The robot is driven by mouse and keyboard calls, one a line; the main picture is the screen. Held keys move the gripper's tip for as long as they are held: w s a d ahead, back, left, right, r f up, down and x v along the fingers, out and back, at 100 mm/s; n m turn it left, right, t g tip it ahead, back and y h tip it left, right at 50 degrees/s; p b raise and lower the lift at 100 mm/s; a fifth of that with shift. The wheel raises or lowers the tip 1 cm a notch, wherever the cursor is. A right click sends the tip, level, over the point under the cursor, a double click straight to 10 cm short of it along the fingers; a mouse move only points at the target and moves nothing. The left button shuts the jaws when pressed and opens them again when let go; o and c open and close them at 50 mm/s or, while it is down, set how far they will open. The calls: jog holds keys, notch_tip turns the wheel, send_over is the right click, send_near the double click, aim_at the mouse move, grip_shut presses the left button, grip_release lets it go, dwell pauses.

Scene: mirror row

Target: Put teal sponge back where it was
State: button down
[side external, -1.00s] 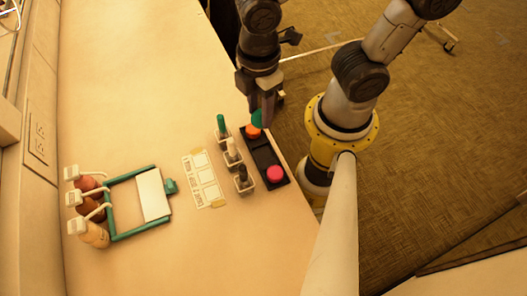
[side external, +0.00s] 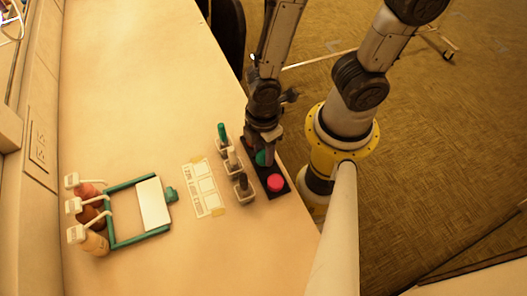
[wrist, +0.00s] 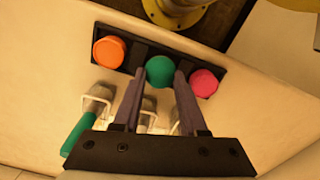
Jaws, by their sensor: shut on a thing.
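The round teal sponge (wrist: 159,70) is between the two fingertips of my gripper (wrist: 160,77), which is shut on it. It also shows in the side view (side external: 261,158). It is over the middle of the black tray (wrist: 210,58), between the orange sponge (wrist: 109,51) and the pink sponge (wrist: 204,83). Whether it touches the tray's bottom I cannot tell. My gripper points down at the tray in the side view (side external: 262,150) and hides the orange sponge there. The pink sponge (side external: 275,183) sits at the tray's near end.
Holders with handled tools (side external: 232,158), one handle green, stand close along the tray's left side. A printed card (side external: 203,187) is taped left of them. A teal frame with a white panel (side external: 154,204) and several bottles (side external: 92,238) stand further left. The far table top is clear.

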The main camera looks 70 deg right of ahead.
aim_at(263, 155)
jog(key=shift+f, duration=0.4)
jog(key=shift+c, duration=2.2)
grip_release()
jog(key=shift+f, duration=0.1)
notch_tip(263, 155, up, 12)
jog(key=d+r+m+t, duration=0.5)
jog(key=d+r+m, duration=0.5)
jog(key=r, duration=0.5)
jog(key=shift+w+d+m+t, duration=0.3)
jog(key=shift+w+d+m, duration=0.1)
jog(key=shift+m, duration=0.6)
